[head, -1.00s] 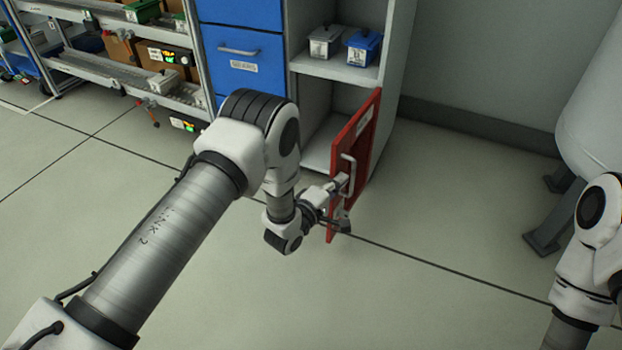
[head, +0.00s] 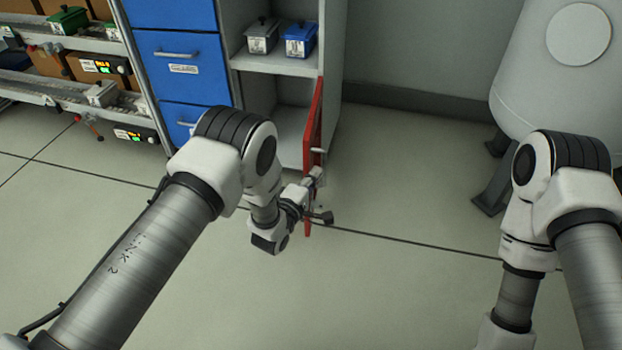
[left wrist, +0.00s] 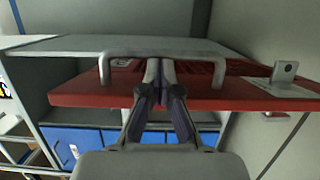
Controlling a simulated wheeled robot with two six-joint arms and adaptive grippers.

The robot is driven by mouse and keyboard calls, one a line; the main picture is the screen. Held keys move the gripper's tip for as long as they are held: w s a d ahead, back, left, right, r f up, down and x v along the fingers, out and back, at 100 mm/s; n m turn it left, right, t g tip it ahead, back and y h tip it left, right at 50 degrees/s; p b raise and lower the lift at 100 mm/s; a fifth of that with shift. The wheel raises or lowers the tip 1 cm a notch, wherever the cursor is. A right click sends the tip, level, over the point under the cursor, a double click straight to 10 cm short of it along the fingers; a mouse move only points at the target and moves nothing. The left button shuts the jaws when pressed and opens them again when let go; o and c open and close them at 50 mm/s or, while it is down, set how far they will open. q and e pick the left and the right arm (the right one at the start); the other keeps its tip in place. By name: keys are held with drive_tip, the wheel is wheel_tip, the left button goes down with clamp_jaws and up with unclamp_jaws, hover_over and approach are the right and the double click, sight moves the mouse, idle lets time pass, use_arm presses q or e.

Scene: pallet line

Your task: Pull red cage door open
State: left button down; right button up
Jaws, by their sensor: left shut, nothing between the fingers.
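The red cage door (head: 313,115) stands swung out from the lower part of the grey cabinet, seen almost edge-on in the head view. In the left wrist view the red door (left wrist: 80,92) lies across the middle, with its grey bar handle (left wrist: 110,58) in front of it. My left gripper (head: 318,192) is at the door's handle side. In the left wrist view its fingers (left wrist: 160,72) are shut together and empty, with their tips within the handle's span; whether they touch it I cannot tell. My right arm shows at the right, its gripper out of frame.
Blue drawers (head: 180,65) stand left of the open cabinet. A grey bin (head: 262,36) and a blue bin (head: 301,40) sit on its shelf. A rack with boxes is at far left. A large white tank (head: 540,85) stands at right. The floor in front is clear.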

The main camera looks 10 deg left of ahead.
use_arm(q)
drive_tip(key=v, duration=1.2)
